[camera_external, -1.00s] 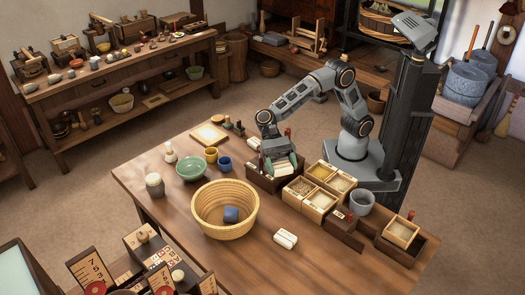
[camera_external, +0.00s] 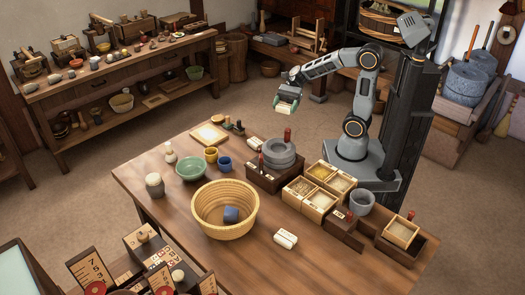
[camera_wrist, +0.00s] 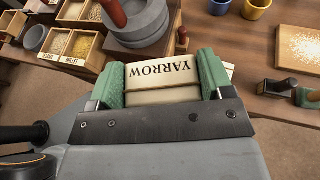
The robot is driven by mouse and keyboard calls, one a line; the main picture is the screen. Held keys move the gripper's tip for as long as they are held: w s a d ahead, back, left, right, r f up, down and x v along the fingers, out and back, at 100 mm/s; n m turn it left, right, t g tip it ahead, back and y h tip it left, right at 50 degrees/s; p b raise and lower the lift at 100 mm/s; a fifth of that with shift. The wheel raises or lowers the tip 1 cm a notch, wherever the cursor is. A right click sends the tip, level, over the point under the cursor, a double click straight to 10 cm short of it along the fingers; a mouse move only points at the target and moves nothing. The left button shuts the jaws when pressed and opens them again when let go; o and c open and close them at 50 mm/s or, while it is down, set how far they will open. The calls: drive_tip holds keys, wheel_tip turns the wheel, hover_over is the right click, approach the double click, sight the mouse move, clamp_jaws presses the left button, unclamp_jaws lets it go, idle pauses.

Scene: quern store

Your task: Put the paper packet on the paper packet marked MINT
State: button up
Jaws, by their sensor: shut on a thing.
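My gripper (camera_external: 287,104) is raised well above the back of the table, with green finger pads. It is shut on a cream paper packet marked YARROW (camera_wrist: 164,73), which lies between the pads in the wrist view. A white packet (camera_external: 285,238) lies on the table at the front, right of the yellow basket; its marking is too small to read. I cannot make out the word MINT in either view. A pale edge shows beside the right-hand pad in the wrist view, mostly hidden.
A grey stone quern (camera_external: 279,153) with a red handle stands in a dark wooden tray. Grain boxes (camera_external: 319,202) and a grey mortar (camera_external: 361,201) are right of it. A yellow basket (camera_external: 223,226), green bowl (camera_external: 191,168) and blue cup (camera_external: 225,163) are left.

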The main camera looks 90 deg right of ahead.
drive_tip(key=shift+s+a+f, duration=0.35)
drive_tip(key=shift+s+f, duration=0.05)
drive_tip(key=shift+f, duration=0.05)
drive_tip(key=shift+a+f+g, duration=0.15)
drive_tip(key=shift+f+g, duration=0.15)
drive_tip(key=shift+f, duration=0.05)
drive_tip(key=w+f+b, duration=0.2)
drive_tip(key=w+f, duration=0.2)
drive_tip(key=w, duration=0.4)
drive_tip(key=b, duration=0.1)
hover_over(255, 141)
drive_tip(key=shift+n, duration=0.4)
drive_tip(key=f, duration=0.4)
drive_tip(key=shift+s+f, duration=0.35)
drive_tip(key=shift+s, duration=0.05)
drive_tip(key=shift+w+f, duration=0.15)
drive_tip(key=shift+f, duration=0.05)
drive_tip(key=shift+w+f+b, duration=0.2)
drive_tip(key=shift+f+b, duration=0.3)
drive_tip(key=shift+f, duration=1.2)
